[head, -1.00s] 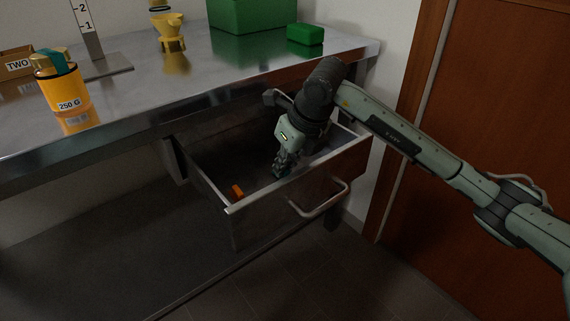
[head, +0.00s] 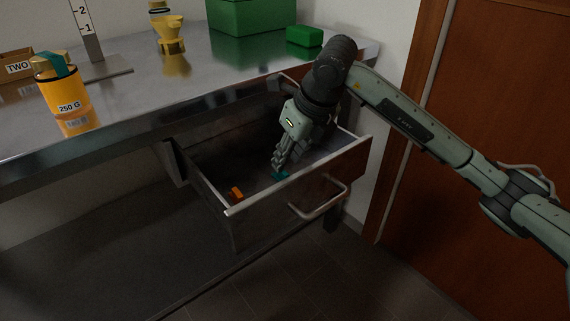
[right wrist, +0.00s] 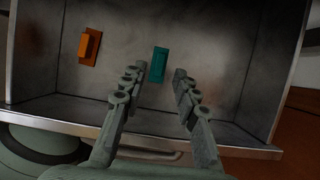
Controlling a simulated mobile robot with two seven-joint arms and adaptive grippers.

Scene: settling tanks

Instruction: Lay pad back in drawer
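A teal pad (right wrist: 159,65) lies on the floor of the open drawer (head: 335,158); it also shows in the head view (head: 280,175), just below the fingertips. My right gripper (head: 277,165) is inside the drawer, above the pad. In the right wrist view its two fingers (right wrist: 152,84) are spread apart with nothing between them, and the pad lies beyond the tips, apart from them. My left gripper is not in view.
An orange block (right wrist: 90,46) lies in the drawer, left of the pad. A brown door stands at right.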

